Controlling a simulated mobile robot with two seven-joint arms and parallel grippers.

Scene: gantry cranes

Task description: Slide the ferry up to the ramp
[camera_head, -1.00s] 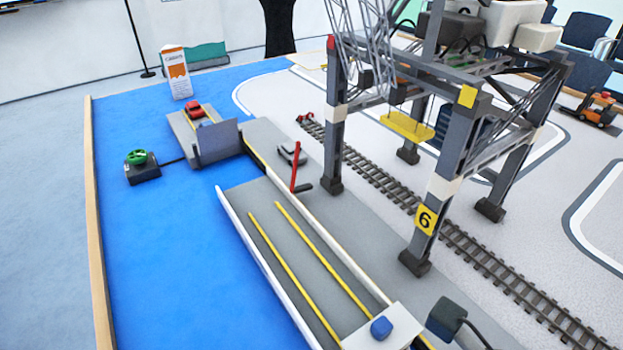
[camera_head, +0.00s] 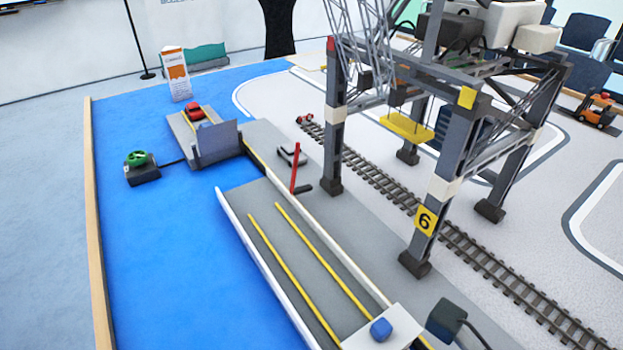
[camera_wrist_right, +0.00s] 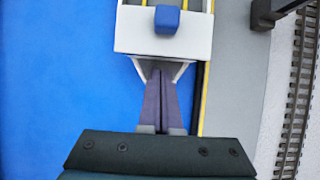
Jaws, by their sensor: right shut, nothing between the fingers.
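The ferry (camera_head: 300,262) is a long grey deck with white side walls and two yellow lines. It lies on the blue water beside the grey quay. Its near end has a white block (camera_head: 360,334) with a blue cube on top; this end also shows in the right wrist view (camera_wrist_right: 132,30). The ramp (camera_head: 218,143) has a raised grey plate, ahead of the ferry's far end with a water gap between. My right gripper (camera_wrist_right: 160,74) is shut and empty, its fingertips between two slanted white bars behind the white block. Contact cannot be told. My left gripper is out of view.
A red car (camera_head: 194,110) stands behind the ramp plate. A green handwheel (camera_head: 137,157) sits on a dark box to the left. A red barrier post (camera_head: 295,167) and a gantry crane (camera_head: 432,180) stand on the quay side. Open water lies left of the ferry.

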